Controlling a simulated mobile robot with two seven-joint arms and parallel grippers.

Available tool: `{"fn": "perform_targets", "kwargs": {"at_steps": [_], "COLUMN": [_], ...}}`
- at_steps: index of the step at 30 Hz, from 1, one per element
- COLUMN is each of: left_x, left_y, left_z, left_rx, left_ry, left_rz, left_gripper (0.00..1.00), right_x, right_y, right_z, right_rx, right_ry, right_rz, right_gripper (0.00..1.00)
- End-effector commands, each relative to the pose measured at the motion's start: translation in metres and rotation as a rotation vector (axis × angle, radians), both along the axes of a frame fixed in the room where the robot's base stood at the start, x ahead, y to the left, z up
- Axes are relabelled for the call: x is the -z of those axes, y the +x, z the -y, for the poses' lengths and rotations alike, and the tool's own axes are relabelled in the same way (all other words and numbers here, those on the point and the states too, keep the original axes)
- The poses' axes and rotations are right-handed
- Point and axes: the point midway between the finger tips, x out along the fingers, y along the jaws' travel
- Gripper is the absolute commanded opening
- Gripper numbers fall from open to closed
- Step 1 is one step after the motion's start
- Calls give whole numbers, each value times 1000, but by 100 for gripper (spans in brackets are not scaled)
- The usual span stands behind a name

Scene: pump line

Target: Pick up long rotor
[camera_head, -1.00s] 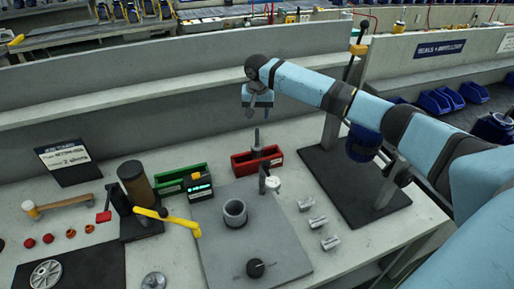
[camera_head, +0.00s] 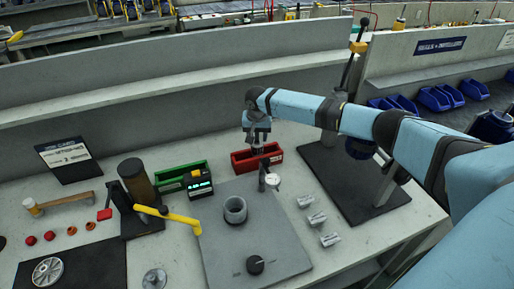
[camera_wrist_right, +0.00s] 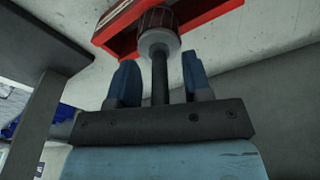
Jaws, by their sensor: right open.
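The long rotor (camera_wrist_right: 158,40) stands upright at the red bin, with a ribbed dark body, a grey collar and a thin dark shaft. In the right wrist view its shaft runs between the two blue fingers of my right gripper (camera_wrist_right: 158,72). There is a gap on each side, so the jaws are open around the shaft. In the head view my right gripper (camera_head: 257,139) is directly over the red bin (camera_head: 241,161) and mostly hides the rotor. My left gripper is not in view.
A green bin (camera_head: 168,179) and a device with a lit display (camera_head: 199,185) stand left of the red bin. A grey ring (camera_head: 235,208) is on the grey plate in front. A dark press-like stand (camera_head: 335,170) is to the right. A low wall runs behind.

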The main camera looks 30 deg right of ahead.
Motion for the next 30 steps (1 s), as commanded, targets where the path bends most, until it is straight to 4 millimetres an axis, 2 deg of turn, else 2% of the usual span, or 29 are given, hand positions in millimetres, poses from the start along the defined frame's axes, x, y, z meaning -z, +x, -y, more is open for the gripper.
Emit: {"fn": "perform_targets", "kwargs": {"at_steps": [2, 8, 22, 26, 30], "left_x": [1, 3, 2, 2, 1], "left_y": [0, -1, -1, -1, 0], "left_z": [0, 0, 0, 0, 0], "left_rx": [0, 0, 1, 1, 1], "left_ry": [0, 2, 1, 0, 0], "left_rz": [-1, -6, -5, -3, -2], "left_gripper": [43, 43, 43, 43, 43], "right_x": [0, -1, -5, -15, -35], "right_y": [0, 0, 1, 1, 1], "right_z": [0, 0, 0, 0, 0], "right_rx": [0, 0, 1, 1, 1], "right_ry": [0, 0, 1, 1, 2], "right_rz": [0, 0, 3, 3, 5], "right_gripper": [45, 2, 0, 0, 0]}}
